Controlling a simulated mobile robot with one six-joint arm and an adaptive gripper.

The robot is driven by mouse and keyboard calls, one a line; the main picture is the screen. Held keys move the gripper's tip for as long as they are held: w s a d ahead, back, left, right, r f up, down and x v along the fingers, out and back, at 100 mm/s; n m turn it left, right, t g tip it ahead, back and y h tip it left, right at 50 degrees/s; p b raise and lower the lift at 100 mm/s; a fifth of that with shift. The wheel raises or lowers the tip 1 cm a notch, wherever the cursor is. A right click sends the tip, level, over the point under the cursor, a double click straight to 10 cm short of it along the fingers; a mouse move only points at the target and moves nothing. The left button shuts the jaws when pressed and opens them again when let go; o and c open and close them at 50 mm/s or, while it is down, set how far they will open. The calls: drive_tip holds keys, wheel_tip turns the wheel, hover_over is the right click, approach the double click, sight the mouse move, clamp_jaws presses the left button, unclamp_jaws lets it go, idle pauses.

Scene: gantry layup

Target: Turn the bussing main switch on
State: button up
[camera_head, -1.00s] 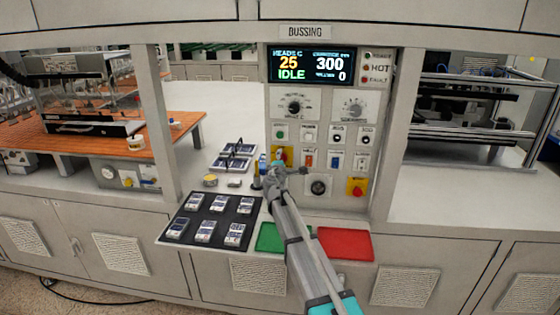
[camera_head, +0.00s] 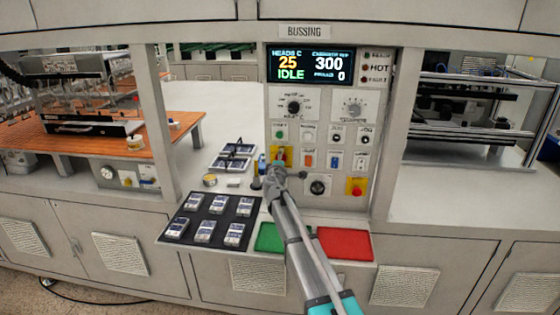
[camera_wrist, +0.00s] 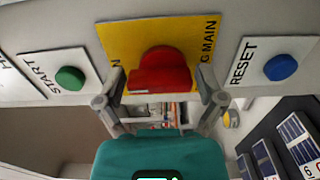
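The bussing main switch (camera_wrist: 160,72) is a red knob on a yellow plate (camera_wrist: 119,43) with partly hidden lettering ending in "G MAIN". In the head view its yellow plate (camera_head: 288,152) is on the panel under the display, partly covered by my arm. My gripper (camera_wrist: 161,84) is open in the wrist view, one fingertip on each side of the knob. Gaps show between the fingers and the knob, and I cannot tell how far the tips reach along it. In the head view my gripper (camera_head: 279,168) is at the panel, its fingers too small to read.
A green START button (camera_wrist: 70,79) and a blue RESET button (camera_wrist: 280,67) flank the switch. The display (camera_head: 311,66) is lit and reads IDLE. A black tray (camera_head: 190,217) of small cells, a green mat (camera_head: 269,238) and a red mat (camera_head: 345,243) lie below.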

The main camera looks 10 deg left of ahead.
drive_tip(key=shift+s, duration=0.15)
idle(0.3)
drive_tip(key=s, duration=1.1)
drive_tip(key=shift+s+a, duration=0.15)
drive_tip(key=shift+s, duration=0.25)
drive_tip(key=s+d+f+m+g+h, duration=0.2)
drive_tip(key=s+d+f+m+g, duration=0.15)
drive_tip(key=d, duration=0.35)
drive_tip(key=s+d+f+m+g+h, duration=0.2)
drive_tip(key=s+d+f+m, duration=0.15)
drive_tip(key=d, duration=0.45)
drive_tip(key=s+d+f+m+g+h, duration=0.2)
drive_tip(key=d+f+m+g, duration=0.15)
drive_tip(key=d, duration=0.35)
drive_tip(key=s+d+f+m+g+y, duration=0.2)
drive_tip(key=s+f+m+g+y, duration=0.1)
drive_tip(key=s, duration=0.7)
drive_tip(key=s+d+f+m+g+y, duration=0.3)
drive_tip(key=s+f+m+g, duration=0.1)
drive_tip(key=s, duration=0.7)
drive_tip(key=shift+s+f+g+y, duration=0.15)
drive_tip(key=shift+f+g+y, duration=0.25)
drive_tip(key=shift+g, duration=0.6)
drive_tip(key=shift+f, duration=0.1)
